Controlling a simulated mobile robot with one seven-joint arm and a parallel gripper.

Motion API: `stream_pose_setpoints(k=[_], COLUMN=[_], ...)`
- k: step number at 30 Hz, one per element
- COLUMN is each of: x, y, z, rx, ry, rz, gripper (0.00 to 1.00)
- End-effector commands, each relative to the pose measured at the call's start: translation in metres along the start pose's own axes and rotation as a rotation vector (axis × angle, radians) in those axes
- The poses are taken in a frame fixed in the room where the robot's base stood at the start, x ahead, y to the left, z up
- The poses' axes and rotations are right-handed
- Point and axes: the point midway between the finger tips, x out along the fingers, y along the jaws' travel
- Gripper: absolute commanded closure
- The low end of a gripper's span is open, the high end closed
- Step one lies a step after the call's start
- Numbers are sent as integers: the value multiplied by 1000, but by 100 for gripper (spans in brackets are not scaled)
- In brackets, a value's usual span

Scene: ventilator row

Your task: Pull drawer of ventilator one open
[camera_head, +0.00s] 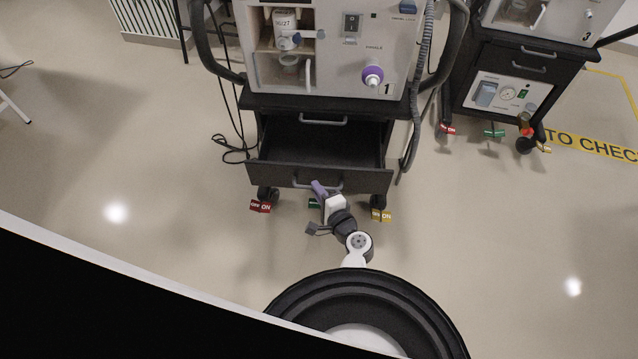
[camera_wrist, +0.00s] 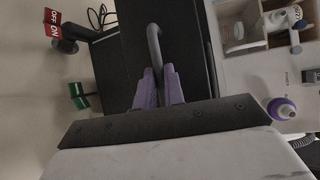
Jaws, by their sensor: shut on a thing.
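Ventilator one (camera_head: 335,75) is a pale unit marked "1" on a dark wheeled cart. The cart's lower drawer (camera_head: 270,175) stands pulled out, with its empty-looking dark interior showing behind the front panel. Its grey bar handle (camera_head: 332,187) is on the front panel, and this handle also shows in the wrist view (camera_wrist: 153,38). My gripper (camera_head: 319,188) is at the handle, in front of the drawer. In the wrist view its purple fingers (camera_wrist: 159,82) are shut on the handle bar, one on each side. The fingers hide part of the handle.
A second handle (camera_head: 323,121) sits above the open drawer. Red and yellow wheel tags (camera_head: 261,206) mark the castors. Another ventilator cart (camera_head: 520,75) stands at the right. Cables and a hose hang beside the cart.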

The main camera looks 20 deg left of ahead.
Motion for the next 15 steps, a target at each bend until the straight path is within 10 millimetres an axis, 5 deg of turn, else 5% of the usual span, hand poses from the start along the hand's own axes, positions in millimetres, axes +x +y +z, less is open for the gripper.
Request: stream_pose_setpoints(k=[8,9,13,15], x=[0,0,0,0], y=[0,0,0,0], z=[0,0,0,0], rx=[0,0,0,0], ry=[1,1,1,1], rz=[0,0,0,0], gripper=[100,84,68,68])
